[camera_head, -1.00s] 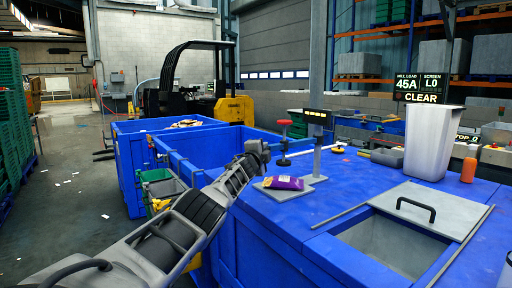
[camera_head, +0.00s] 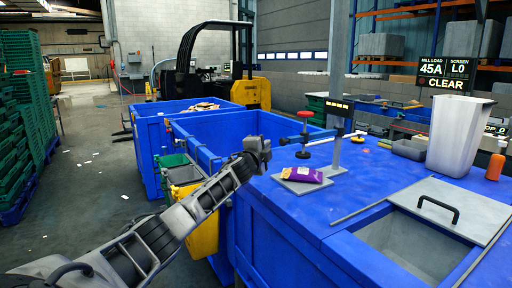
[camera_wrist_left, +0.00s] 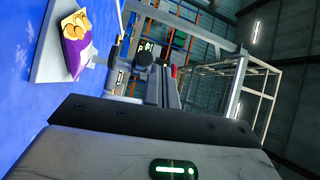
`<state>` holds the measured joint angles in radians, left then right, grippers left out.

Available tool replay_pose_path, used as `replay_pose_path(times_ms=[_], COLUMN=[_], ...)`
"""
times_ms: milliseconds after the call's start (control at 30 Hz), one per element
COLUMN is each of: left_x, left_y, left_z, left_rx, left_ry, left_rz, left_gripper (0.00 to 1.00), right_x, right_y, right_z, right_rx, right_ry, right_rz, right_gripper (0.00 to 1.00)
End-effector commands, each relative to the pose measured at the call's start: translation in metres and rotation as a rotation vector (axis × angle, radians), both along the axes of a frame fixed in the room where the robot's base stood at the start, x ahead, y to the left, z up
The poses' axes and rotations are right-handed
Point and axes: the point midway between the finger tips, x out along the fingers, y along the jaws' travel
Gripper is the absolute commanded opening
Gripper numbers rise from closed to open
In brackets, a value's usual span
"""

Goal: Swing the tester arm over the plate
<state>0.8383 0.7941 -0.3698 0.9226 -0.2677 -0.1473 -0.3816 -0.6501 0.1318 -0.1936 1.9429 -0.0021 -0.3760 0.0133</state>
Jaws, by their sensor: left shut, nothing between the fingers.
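The tester is a grey post (camera_head: 337,145) with a horizontal arm (camera_head: 319,138) reaching left. The arm carries a red knob (camera_head: 303,115) on top and a dark disc (camera_head: 303,154) below. The grey plate (camera_head: 287,184) lies in front of the post with a purple packet (camera_head: 304,174) on it. Whether the disc hangs over the plate or behind it is hard to tell. My left gripper (camera_head: 264,148) is shut and empty, left of the knob and apart from it. The left wrist view shows my fingers (camera_wrist_left: 163,88), the plate (camera_wrist_left: 50,45) and the packet (camera_wrist_left: 77,42). My right gripper is out of view.
A blue open bin (camera_head: 215,130) lies beneath and behind my left arm. The blue worktop (camera_head: 385,172) has a lidded hatch (camera_head: 465,208) and a white bin (camera_head: 457,135) at right. Small green, grey and yellow bins hang on the left side.

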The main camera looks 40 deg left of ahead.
Motion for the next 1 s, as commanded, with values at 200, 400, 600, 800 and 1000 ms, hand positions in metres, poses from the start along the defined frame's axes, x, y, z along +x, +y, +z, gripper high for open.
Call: replay_pose_path(times_ms=[200,400,600,800,1000], left_x=[-0.017,-0.018,-0.018,-0.018,-0.018], left_y=[0.017,0.018,0.018,0.018,0.018], left_z=[-0.002,-0.002,-0.002,-0.002,-0.002], left_rx=[0.0,-0.001,-0.001,-0.001,-0.001], left_ry=[0.0,0.0,0.001,0.001,0.001], left_rz=[0.001,0.0,0.0,0.0,0.001], left_gripper=[0.0,0.0,0.0,0.0,0.0], right_x=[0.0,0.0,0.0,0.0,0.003], right_y=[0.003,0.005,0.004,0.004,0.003], right_z=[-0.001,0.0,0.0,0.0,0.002], right_rx=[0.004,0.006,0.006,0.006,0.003], right_ry=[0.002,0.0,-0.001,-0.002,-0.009], right_rz=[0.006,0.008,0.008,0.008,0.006], right_gripper=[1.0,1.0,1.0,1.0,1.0])
